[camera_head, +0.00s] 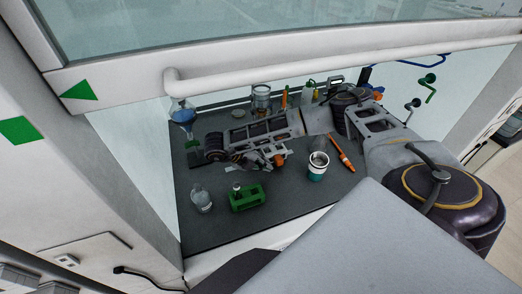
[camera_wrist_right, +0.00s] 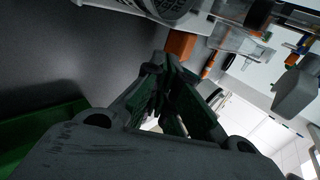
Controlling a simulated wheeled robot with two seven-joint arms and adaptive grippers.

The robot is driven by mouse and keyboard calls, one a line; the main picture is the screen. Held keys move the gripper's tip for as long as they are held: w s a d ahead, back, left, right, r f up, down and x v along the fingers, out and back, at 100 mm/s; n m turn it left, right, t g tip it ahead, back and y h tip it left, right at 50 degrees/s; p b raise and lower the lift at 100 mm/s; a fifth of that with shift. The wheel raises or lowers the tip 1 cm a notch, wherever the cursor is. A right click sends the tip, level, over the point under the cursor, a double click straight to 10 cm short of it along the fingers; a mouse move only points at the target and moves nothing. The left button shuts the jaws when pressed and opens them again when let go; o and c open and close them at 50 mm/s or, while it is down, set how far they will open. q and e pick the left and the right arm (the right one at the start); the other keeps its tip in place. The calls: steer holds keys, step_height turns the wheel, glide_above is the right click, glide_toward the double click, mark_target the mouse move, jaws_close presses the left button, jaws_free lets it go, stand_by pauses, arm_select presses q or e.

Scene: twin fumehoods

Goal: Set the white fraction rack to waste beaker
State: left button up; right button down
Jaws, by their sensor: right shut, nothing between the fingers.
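My right gripper (camera_head: 268,160) reaches in from the right over the dark worktop and points toward the middle of the hood. In the right wrist view its green-padded fingers (camera_wrist_right: 165,70) are closed with nothing held. A white and teal cup (camera_head: 318,166) stands to its right; I cannot tell if it is the waste beaker. A glass beaker (camera_head: 261,96) stands at the back. I cannot make out a white fraction rack; the arm hides part of the worktop. A green rack (camera_head: 246,198) with a small vial stands in front of the gripper. My left gripper is not in view.
A clear flask (camera_head: 201,200) stands left of the green rack. An orange pen-like item (camera_head: 341,153) lies right of the cup. The raised sash handle (camera_head: 300,70) crosses above. The front-middle worktop is bare.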

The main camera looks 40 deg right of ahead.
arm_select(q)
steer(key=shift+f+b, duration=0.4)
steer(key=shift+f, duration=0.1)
arm_select(e)
steer(key=shift+x, duration=1.8)
steer(key=shift+d+f, duration=0.1)
steer(key=shift+d, duration=0.55)
steer(key=shift+s+d, duration=0.25)
steer(key=shift+d, duration=0.3)
steer(key=shift+s+d, duration=0.3)
steer(key=shift+d, duration=0.25)
steer(key=shift+s+d, duration=0.15)
steer(key=shift+d, duration=0.1)
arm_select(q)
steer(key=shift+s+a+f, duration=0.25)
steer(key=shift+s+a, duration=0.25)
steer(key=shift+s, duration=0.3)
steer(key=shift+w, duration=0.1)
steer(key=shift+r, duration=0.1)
arm_select(e)
steer(key=shift+r, duration=0.25)
